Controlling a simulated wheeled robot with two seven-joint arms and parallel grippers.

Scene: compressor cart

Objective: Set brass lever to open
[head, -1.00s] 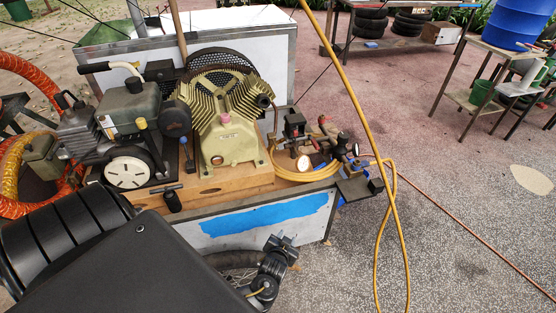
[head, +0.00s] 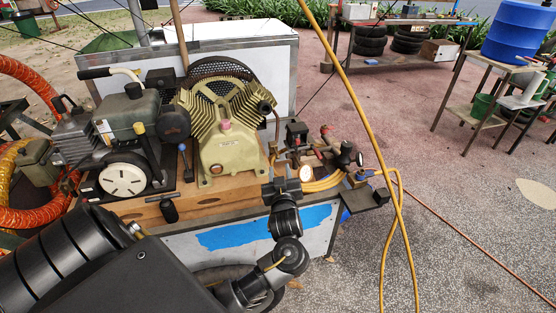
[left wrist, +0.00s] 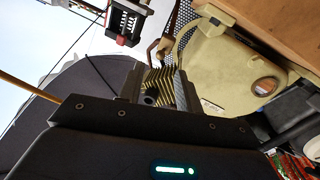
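A cluster of valves and fittings sits at the right end of the compressor cart (head: 325,228), with a red-handled part (head: 327,136) and a dark regulator-like knob (head: 345,155). I cannot tell which small part is the brass lever or how it is set. My left gripper (head: 282,186) is at the cart's front edge, in front of the round gauge (head: 306,173) and left of the red-handled part. Its fingers are too small and dark to tell whether they are open. In the left wrist view the cream compressor (left wrist: 225,60) fills the upper right. My right gripper is not in view.
A yellow hose (head: 352,95) hangs across the right side, with coils beside the fittings. A black box (head: 297,133) stands behind the gauge. The engine (head: 130,115) is at the left. A dark bracket (head: 365,198) sticks out at the cart's right corner. The ground to the right is mostly clear.

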